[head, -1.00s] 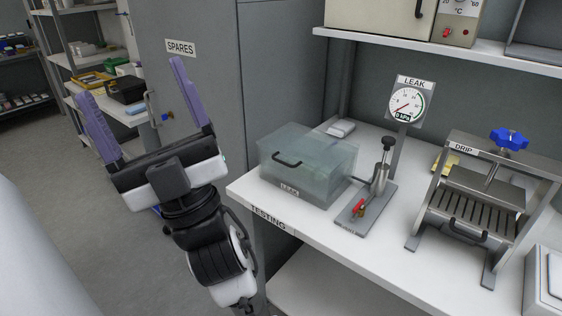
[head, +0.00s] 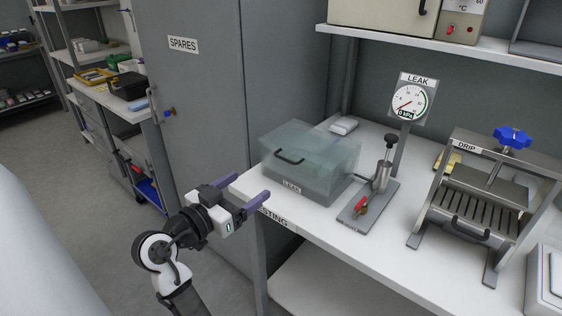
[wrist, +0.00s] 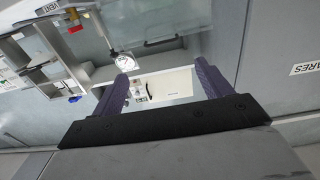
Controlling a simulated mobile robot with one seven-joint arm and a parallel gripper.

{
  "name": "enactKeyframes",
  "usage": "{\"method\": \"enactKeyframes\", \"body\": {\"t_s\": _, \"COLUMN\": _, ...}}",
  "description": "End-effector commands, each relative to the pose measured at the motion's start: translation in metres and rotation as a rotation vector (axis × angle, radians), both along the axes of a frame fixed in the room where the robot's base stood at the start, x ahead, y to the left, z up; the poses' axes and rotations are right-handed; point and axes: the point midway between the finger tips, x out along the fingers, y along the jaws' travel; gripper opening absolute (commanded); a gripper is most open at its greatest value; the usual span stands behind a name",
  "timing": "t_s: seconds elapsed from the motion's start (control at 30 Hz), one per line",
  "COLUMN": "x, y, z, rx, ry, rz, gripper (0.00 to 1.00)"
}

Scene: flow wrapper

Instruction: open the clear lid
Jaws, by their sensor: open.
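The clear lid (head: 325,146) tops the grey-green see-through box marked LEAK (head: 315,187) on the testing bench, and it looks closed. A black bar handle (head: 289,158) sits on the lid's near left part. My gripper (head: 255,188) is open and empty at the bench's left front corner, apart from the box and to its lower left. Its purple fingers point right, toward the bench. In the wrist view the fingers (wrist: 160,76) frame a gap, and the dark handle (wrist: 161,42) shows beyond them. Nothing is between the fingers.
A hand pump with a red lever (head: 362,205) and a LEAK gauge (head: 410,103) stand right of the box. The DRIP rig (head: 474,205) is farther right. The SPARES cabinet (head: 205,100) stands behind left. A shelf (head: 440,45) overhangs the bench's back.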

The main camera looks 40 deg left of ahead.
Motion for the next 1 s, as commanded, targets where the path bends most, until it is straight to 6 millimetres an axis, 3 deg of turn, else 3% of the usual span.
{"method": "enactKeyframes", "body": {"t_s": 0.5, "x": 0.102, "y": -0.004, "z": 0.003, "rx": -0.001, "ry": 0.000, "rz": 0.001, "gripper": 0.78}}
{"method": "enactKeyframes", "body": {"t_s": 0.7, "x": 0.124, "y": -0.004, "z": 0.002, "rx": -0.001, "ry": 0.000, "rz": 0.002, "gripper": 0.78}}
{"method": "enactKeyframes", "body": {"t_s": 1.0, "x": 0.129, "y": -0.004, "z": 0.001, "rx": 0.000, "ry": -0.001, "rz": 0.004, "gripper": 0.78}}
